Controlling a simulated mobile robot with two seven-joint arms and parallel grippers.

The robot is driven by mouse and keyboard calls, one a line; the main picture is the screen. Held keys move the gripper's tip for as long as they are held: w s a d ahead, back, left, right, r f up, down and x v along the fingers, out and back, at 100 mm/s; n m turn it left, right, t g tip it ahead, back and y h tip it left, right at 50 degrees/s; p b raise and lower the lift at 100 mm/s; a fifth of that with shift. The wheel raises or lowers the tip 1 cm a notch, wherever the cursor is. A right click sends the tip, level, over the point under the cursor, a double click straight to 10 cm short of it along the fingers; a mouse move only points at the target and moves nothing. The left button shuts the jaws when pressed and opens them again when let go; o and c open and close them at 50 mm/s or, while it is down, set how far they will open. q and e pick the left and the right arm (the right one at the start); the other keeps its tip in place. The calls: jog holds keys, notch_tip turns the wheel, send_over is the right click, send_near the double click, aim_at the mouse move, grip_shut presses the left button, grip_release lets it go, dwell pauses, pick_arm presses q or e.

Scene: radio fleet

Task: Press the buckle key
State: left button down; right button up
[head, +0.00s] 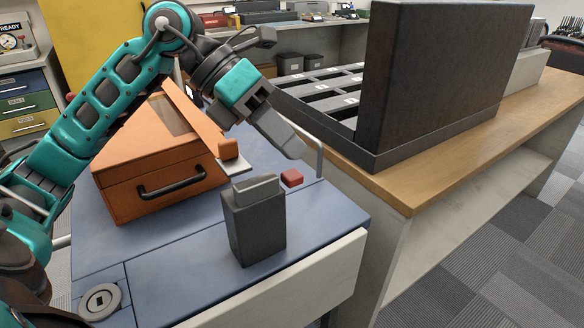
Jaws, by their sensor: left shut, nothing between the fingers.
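My left gripper (293,146) reaches in from the upper left, shut and empty, with its tips pointing down and right.
The blue worktop (175,260) is clear at the front left, apart from a round grey fitting (100,300). A tall dark lid (438,75) and a compartment tray (325,85) stand on the wooden table (455,150) at the right.

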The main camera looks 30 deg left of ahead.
aim_at(285, 172)
pick_arm(q)
jog(key=shift+r+p, duration=1.7)
jog(key=shift+r, duration=0.6)
jog(key=shift+f, duration=0.1)
